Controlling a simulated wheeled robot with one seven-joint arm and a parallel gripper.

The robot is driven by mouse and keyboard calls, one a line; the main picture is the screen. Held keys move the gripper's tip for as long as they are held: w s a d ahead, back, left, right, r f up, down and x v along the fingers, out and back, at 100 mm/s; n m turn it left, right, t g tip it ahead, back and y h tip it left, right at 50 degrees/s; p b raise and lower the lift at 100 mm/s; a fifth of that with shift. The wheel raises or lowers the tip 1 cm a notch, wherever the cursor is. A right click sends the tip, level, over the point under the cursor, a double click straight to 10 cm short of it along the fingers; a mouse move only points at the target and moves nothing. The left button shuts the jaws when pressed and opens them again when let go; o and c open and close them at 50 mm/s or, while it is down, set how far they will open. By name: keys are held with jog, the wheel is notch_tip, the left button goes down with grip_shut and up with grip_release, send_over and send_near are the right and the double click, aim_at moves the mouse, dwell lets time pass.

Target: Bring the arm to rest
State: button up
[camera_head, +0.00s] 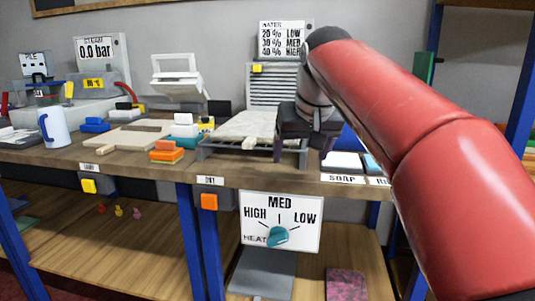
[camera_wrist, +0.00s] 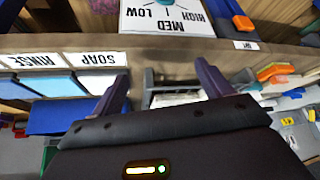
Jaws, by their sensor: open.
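My red arm reaches in from the right in the head view. My gripper (camera_head: 290,150) points down over the right end of a metal rack that holds a pale slab (camera_head: 253,126). In the wrist view my gripper (camera_wrist: 161,84) shows two dark fingers spread wide with nothing between them. The rack (camera_wrist: 152,82) lies beyond the fingers there. Whether a fingertip touches the rack I cannot tell. My arm hides part of the bench's right side.
Soap and rinse trays (camera_head: 343,162) stand at right. A heat dial (camera_head: 278,236) hangs below the bench edge. A blue post (camera_head: 521,95) stands at right.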

jog(key=s+d+f+m, duration=0.1)
jog(key=s+d+f, duration=0.3)
jog(key=s+f, duration=0.8)
jog(key=s+d+f+m+h, duration=0.1)
jog(key=s+d+f, duration=0.3)
jog(key=s+f, duration=0.8)
jog(key=shift+s+d+f, duration=0.2)
jog(key=shift+d+f, duration=0.05)
jog(key=shift+d, duration=0.1)
